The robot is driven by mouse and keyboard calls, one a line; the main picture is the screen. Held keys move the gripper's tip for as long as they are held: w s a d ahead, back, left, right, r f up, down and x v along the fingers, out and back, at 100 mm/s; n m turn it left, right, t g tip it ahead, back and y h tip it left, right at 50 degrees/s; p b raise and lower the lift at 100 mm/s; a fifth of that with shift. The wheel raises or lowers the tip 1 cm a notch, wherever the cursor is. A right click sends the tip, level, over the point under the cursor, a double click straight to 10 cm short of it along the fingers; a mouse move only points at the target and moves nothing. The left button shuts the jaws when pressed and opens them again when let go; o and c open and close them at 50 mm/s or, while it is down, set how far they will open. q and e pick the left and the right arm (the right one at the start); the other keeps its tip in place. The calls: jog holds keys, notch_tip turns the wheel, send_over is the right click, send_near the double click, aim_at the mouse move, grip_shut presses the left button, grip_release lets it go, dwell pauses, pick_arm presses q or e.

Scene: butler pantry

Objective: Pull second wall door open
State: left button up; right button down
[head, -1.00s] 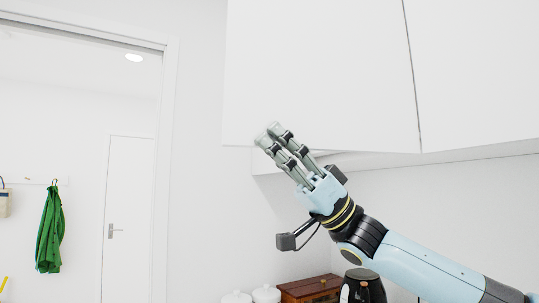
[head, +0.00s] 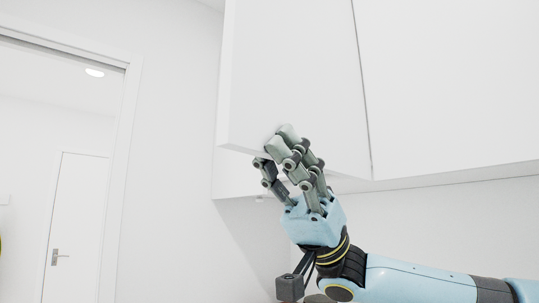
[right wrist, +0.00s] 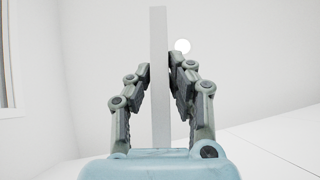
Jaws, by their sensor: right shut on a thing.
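A flat white wall door (head: 295,75) is on the left of the two upper doors in the head view. Its lower edge slants down to the right, and its left edge shows its thickness. My right gripper (head: 274,150) is at this lower edge, one finger behind and the others in front. In the right wrist view the door is a thin upright panel (right wrist: 158,110) between the fingers of my right gripper (right wrist: 160,75), which is shut on it. I cannot tell which door counts as second. My left gripper is not in view.
Another white upper door (head: 450,80) adjoins on the right, past a narrow seam. The pale cabinet underside (head: 440,183) runs below. At the left is a doorway frame (head: 125,150) with a white door (head: 75,220) beyond. The wall below the cabinets looks clear.

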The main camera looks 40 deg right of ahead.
jog(key=c, duration=1.2)
grip_release()
jog(key=shift+d, duration=0.15)
jog(key=shift+c, duration=0.2)
jog(key=v, duration=1.2)
